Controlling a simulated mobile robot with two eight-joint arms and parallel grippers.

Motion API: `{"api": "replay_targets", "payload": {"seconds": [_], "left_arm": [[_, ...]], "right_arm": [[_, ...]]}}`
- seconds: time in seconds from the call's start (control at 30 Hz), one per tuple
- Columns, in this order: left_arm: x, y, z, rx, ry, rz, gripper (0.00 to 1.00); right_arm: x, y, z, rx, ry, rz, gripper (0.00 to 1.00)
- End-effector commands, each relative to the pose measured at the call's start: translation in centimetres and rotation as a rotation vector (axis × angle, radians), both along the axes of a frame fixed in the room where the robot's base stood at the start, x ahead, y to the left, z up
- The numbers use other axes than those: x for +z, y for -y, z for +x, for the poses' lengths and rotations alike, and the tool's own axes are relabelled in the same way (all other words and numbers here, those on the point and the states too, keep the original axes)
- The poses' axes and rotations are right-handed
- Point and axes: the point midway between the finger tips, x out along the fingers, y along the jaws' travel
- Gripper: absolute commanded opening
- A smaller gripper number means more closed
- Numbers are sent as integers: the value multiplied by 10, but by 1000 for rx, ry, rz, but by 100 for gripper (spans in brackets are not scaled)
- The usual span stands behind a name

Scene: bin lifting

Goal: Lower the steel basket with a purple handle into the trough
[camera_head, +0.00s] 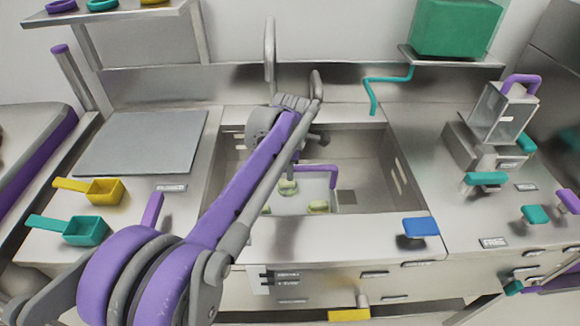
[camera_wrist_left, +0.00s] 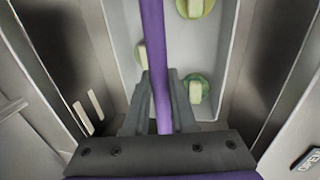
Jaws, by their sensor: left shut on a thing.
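The steel basket (camera_head: 276,203) is inside the outline of the trough (camera_head: 395,208) in the head view, with pale green round pieces in it. Its purple handle (camera_head: 320,168) stands up at the right of my arm. In the left wrist view the handle (camera_wrist_left: 152,35) runs between the fingers of my left gripper (camera_wrist_left: 158,88), which is shut on it. The pale basket floor (camera_wrist_left: 165,50) and the green pieces show below. My left arm covers part of the basket and trough. I cannot tell whether the basket touches the trough floor. My right gripper is not in view.
A blue handle (camera_head: 421,227) sits at the trough's front right edge. A teal tap (camera_head: 385,80) hangs over the back right. A steel box with a purple handle (camera_head: 500,115) stands at right. Yellow (camera_head: 104,191) and teal (camera_head: 84,231) scoops lie on the left counter.

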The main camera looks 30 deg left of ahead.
Motion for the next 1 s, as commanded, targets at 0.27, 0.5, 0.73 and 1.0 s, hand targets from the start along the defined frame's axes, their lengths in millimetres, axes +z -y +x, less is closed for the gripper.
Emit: {"api": "replay_targets", "payload": {"seconds": [0.27,0.5,0.73,1.0], "left_arm": [[-6,-1,2,0,0,0,0],[-6,-1,1,0,0,0,0],[-8,-1,2,0,0,0,0],[-13,-1,2,0,0,0,0]], "right_arm": [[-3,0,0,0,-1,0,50],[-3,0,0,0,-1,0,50],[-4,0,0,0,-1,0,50],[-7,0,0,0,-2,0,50]]}}
